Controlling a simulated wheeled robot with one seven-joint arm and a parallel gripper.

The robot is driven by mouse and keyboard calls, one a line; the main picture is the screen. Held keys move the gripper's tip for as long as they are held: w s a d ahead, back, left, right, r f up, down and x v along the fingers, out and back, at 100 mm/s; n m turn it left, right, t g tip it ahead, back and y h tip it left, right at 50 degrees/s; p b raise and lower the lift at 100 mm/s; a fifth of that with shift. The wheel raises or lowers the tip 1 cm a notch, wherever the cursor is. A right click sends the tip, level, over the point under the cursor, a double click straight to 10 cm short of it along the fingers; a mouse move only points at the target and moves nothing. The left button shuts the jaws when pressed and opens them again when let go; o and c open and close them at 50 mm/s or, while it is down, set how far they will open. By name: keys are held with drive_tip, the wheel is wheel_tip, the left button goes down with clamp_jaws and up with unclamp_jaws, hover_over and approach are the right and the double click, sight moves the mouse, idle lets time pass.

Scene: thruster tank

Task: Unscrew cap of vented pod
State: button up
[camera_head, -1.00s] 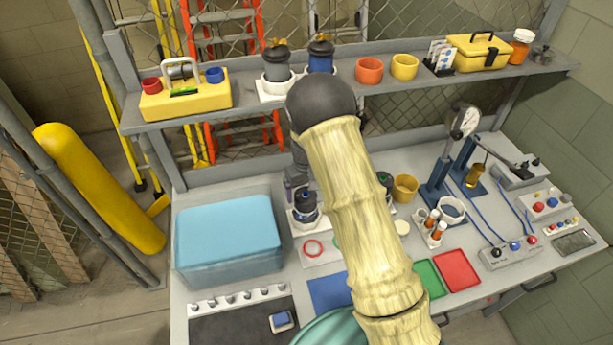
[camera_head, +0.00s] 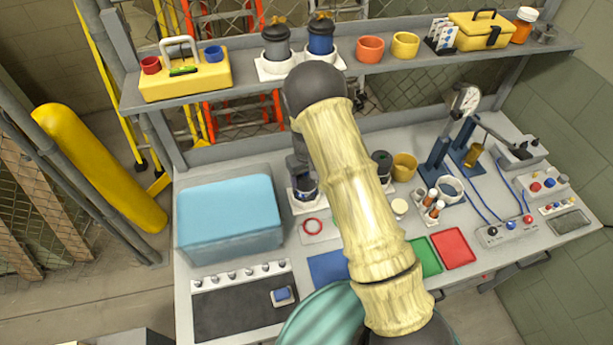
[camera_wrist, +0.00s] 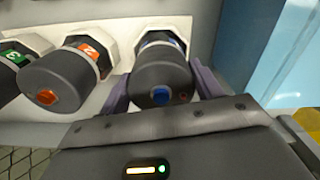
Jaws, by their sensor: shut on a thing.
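A dark grey pod cap (camera_wrist: 160,78) with a blue centre button and a small reddish dot sits on a pod with a blue band (camera_wrist: 163,42). The pod stands in a white holder (camera_wrist: 118,38) on the bench. My gripper (camera_wrist: 163,90) has a finger on each side of this cap and is shut on it. In the head view my gripper (camera_head: 301,170) is low over the leftmost pod place, beside the water tank, and my arm hides much of the row. I cannot tell from the markings whether this pod is the vented one.
In the wrist view, a neighbouring pod (camera_wrist: 60,80) marked 2 has an orange button; another is marked 3 (camera_wrist: 22,55). The blue water tank (camera_head: 228,218) stands close left of my gripper. A shelf (camera_head: 210,112) with two more pods (camera_head: 276,42) runs above.

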drive_tip(key=shift+c, duration=0.6)
drive_tip(key=n+b, duration=0.1)
drive_tip(key=n, duration=0.3)
drive_tip(key=shift+f+b, duration=0.1)
drive_tip(key=shift+b, duration=0.2)
drive_tip(key=n, duration=0.5)
drive_tip(key=shift+r+p, duration=1.35)
drive_tip(key=shift+r, duration=1.5)
